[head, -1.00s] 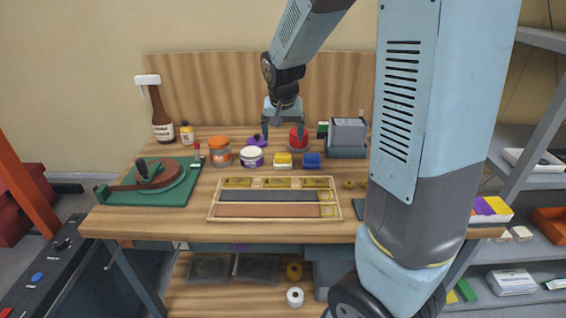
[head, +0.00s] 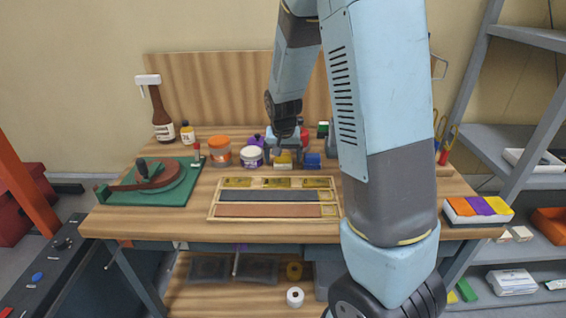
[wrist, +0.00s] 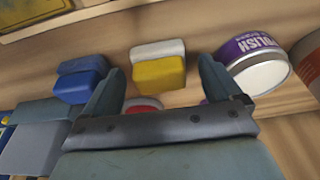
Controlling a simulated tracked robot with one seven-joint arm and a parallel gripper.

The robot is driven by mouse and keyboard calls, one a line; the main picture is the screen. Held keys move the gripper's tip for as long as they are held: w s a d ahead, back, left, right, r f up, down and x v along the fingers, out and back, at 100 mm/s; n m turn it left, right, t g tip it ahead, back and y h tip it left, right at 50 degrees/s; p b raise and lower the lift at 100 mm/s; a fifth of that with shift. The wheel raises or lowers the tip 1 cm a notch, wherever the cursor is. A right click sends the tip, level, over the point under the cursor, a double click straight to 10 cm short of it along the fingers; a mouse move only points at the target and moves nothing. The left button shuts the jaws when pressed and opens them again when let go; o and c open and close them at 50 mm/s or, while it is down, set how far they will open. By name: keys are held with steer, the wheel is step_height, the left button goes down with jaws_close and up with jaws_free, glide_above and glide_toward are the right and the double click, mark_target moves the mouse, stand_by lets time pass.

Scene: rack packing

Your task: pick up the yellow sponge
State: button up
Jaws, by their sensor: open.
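The yellow sponge (head: 284,164), a small block with a white layer on one side, lies on the workbench (head: 370,235). It also shows in the wrist view (wrist: 160,77), near the top middle. My gripper (head: 283,153) is open, just above and behind the sponge in the head view. In the wrist view its fingers (wrist: 160,76) stand apart, one on each side of the sponge in the picture. No contact shows. The fingers hide part of the sponge's top in the head view.
A blue block (wrist: 80,82) lies close beside the sponge, near one finger. A polish tin (wrist: 258,67) stands on the other side. A red object (wrist: 143,103) is partly hidden by my gripper. A framed tray (head: 212,213) lies in front.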

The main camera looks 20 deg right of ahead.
mark_target(283, 154)
steer(key=shift+f, duration=0.2)
steer(key=c, duration=1.2)
steer(key=shift+w+a+r, duration=0.1)
steer(key=shift+r, duration=0.4)
step_height(283, 154, up, 3)
steer(key=shift+f, duration=0.15)
steer(key=shift+s+d+r, duration=0.35)
steer(key=shift+s+r, duration=1.2)
steer(key=shift+s, duration=0.8)
steer(key=shift+s+d+r, duration=0.3)
steer(key=shift+s+r, duration=1.25)
steer(key=shift+s, duration=0.75)
steer(key=shift+s+d+r, duration=0.35)
steer(key=shift+s+r, duration=1.2)
steer(key=shift+s, duration=0.8)
